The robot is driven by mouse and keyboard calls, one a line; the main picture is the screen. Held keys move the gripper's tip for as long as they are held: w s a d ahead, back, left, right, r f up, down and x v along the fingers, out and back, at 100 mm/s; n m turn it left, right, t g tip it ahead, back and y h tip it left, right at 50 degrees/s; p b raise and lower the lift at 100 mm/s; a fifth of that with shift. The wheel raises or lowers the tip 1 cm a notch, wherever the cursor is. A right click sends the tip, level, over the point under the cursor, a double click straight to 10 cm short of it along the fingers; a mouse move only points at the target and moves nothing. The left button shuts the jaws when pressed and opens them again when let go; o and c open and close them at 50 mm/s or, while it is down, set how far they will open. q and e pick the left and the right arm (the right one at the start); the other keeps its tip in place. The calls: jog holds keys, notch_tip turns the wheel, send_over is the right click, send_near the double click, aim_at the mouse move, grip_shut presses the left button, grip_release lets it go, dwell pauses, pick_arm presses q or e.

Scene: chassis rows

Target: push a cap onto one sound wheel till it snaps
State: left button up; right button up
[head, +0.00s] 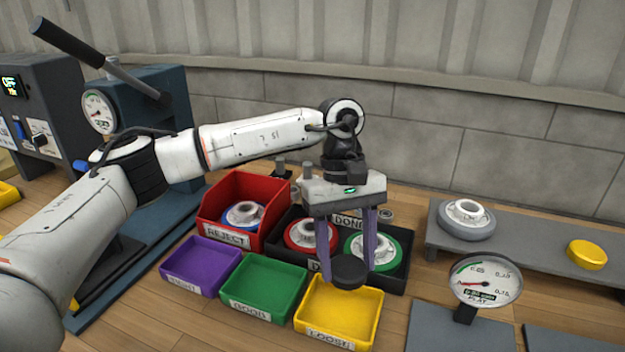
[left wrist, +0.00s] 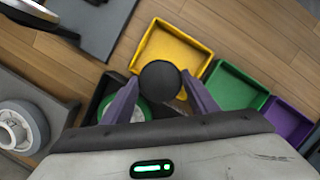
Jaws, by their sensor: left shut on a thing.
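My left gripper (head: 347,268) is shut on a dark round disc (head: 350,272), which looks like a cap. It holds the disc above the back of the yellow bin; the disc also shows between the purple fingers in the left wrist view (left wrist: 160,80). A grey wheel (head: 467,230) with a pale hub lies on the grey bench at right, apart from the gripper. A yellow round piece (head: 587,255), perhaps a cap, lies on the same bench. A red-rimmed wheel (head: 296,240) and a green-rimmed wheel (head: 397,258) lie in the black tray (head: 396,283), labelled DONE. My right gripper is out of view.
A red REJECT bin (head: 262,185) holds a blue-rimmed wheel (head: 243,214). Empty purple (head: 202,265), green (head: 265,285) and yellow (head: 340,310) bins stand in front. A dial gauge (head: 484,280) stands at right. A blue lever press (head: 150,110) stands at left.

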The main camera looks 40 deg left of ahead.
pick_arm(q)
jog(key=w+a+r+n+t+p, duration=0.25)
jog(key=w+a+n, duration=0.25)
jog(key=n, duration=0.7)
jog(key=n+t+y+p, duration=0.2)
jog(key=n+t+y, duration=0.1)
jog(key=n, duration=1.1)
send_near(310, 220)
jog(key=f+b, duration=0.2)
jog(key=f, duration=0.1)
jog(key=d+f+b, duration=0.1)
jog(key=shift+w+d+f, duration=0.1)
jog(key=shift+w+f, duration=0.1)
jog(key=shift+w, duration=0.2)
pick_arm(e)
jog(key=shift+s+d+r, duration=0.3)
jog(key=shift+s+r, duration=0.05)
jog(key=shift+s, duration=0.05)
pick_arm(q)
jog(key=shift+f, duration=0.15)
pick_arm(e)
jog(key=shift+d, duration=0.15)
pick_arm(q)
jog(key=shift+f+b, duration=0.4)
jog(key=shift+f, duration=0.25)
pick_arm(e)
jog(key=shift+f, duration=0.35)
